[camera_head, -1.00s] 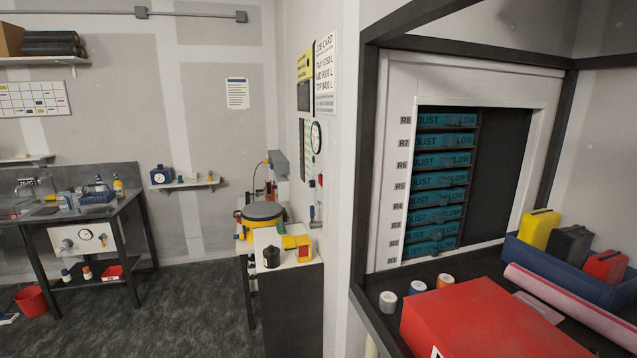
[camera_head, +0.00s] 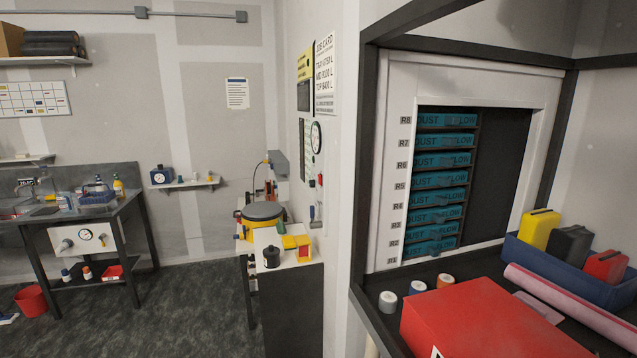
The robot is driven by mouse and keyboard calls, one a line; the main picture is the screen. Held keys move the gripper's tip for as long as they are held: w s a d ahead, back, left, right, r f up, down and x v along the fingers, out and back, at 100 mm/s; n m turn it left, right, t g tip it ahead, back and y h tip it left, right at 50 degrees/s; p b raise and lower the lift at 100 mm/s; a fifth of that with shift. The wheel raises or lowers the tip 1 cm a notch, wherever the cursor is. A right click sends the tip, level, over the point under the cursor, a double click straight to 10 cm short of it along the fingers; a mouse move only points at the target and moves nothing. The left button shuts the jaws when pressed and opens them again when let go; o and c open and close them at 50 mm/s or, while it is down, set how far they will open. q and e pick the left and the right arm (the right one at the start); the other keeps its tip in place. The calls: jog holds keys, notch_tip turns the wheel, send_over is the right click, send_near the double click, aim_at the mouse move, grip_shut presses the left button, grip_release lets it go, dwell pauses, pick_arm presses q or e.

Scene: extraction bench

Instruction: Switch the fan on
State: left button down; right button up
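No fan or switch that I can name with certainty shows in the head view. A round gauge (camera_head: 316,137) hangs on the wall end left of this bay. Neither of my grippers is in view.
A red box (camera_head: 480,320), a blue tray (camera_head: 570,272) with yellow, black and red cases, and several tape rolls (camera_head: 388,301) crowd the right counter. The dark floor (camera_head: 190,300) at left centre is clear.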

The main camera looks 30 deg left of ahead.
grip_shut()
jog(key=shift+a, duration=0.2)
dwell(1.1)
